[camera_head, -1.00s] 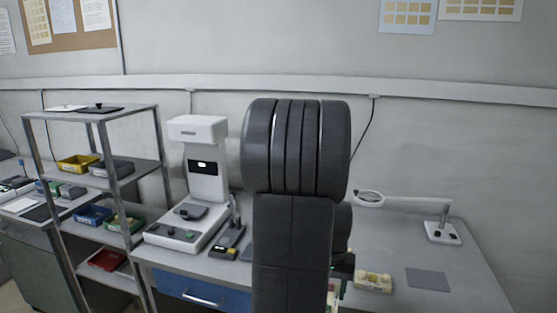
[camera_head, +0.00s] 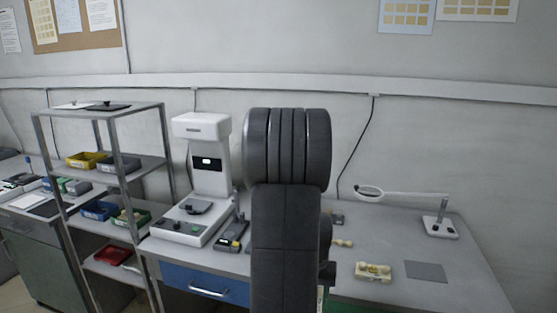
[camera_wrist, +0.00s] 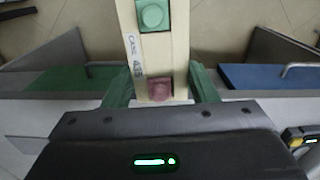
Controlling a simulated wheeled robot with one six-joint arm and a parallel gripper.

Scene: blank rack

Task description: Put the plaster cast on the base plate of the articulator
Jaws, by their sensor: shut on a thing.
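My gripper (camera_wrist: 161,90) has its green fingers on both sides of a cream block (camera_wrist: 128,70) and is shut on it. The block is long, with a "CASE" label, a green square with a round knob, and a pink square. I cannot tell for sure whether it is the plaster cast. In the head view my arm hides the gripper and most of the block. A pale piece with yellowish bumps (camera_head: 373,271) lies on the desk right of my arm. I cannot make out the articulator or its base plate for certain.
A grey mat (camera_head: 427,272) and a magnifier lamp (camera_head: 440,227) are at the desk's right. A white machine (camera_head: 205,165) and a metal rack (camera_head: 115,150) with bins stand at left. The wrist view shows floor, a green drawer (camera_wrist: 75,78) and a blue drawer (camera_wrist: 265,77).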

